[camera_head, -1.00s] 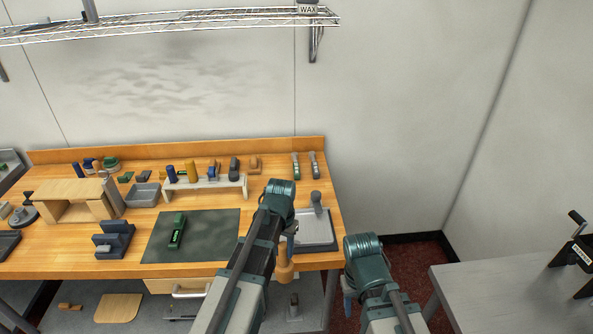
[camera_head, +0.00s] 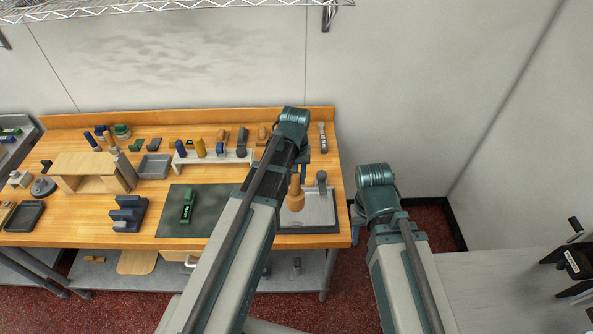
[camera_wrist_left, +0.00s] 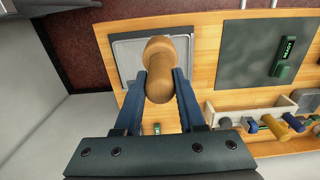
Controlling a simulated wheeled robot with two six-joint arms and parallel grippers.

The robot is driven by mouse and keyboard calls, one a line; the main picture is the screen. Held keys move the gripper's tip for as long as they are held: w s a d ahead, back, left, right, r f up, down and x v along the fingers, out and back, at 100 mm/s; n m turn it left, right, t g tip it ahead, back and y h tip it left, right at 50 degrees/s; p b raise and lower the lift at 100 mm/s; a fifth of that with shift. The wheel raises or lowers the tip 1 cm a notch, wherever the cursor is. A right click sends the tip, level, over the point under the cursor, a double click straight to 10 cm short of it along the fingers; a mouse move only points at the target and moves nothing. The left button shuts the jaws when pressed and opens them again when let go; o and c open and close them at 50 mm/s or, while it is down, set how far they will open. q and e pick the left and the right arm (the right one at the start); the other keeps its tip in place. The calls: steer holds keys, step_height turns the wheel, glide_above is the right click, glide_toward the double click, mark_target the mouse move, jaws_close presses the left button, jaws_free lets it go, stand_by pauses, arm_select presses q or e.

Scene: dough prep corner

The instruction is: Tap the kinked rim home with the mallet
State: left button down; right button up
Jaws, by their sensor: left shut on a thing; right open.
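My left gripper (camera_head: 301,168) is shut on a wooden mallet (camera_head: 296,192), which hangs below it in front of the grey tray (camera_head: 312,221) at the bench's right end. In the left wrist view the two blue fingers (camera_wrist_left: 160,92) close on the mallet (camera_wrist_left: 161,50), which covers part of the tray (camera_wrist_left: 127,60). A small gap between mallet and tray cannot be judged. A grey upright piece (camera_head: 322,182) stands at the tray's back right. No kink in the rim can be made out. My right gripper (camera_head: 357,222) is open and empty, right of the bench, mostly hidden by its arm.
A dark mat (camera_head: 210,215) with a green tool (camera_head: 188,207) lies left of the tray. A rack (camera_head: 205,157) with several tools stands behind it. A torch-like grey tool (camera_head: 323,138) lies at the back right. A grey table (camera_head: 490,290) stands at right.

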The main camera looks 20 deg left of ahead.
mark_target(295, 193)
arm_select(q)
steer(key=shift+r, duration=0.1)
stand_by(0.3)
step_height(295, 193, down, 7)
steer(key=b, duration=0.7)
steer(key=shift+r, duration=0.1)
stand_by(0.6)
step_height(295, 193, up, 4)
steer(key=p, duration=0.3)
steer(key=shift+f+p, duration=0.25)
steer(key=shift+p, duration=0.15)
step_height(295, 193, down, 9)
steer(key=b, duration=0.9)
steer(key=shift+s+f, duration=0.15)
steer(key=shift+f, duration=0.05)
step_height(295, 193, up, 5)
steer(key=p, duration=0.4)
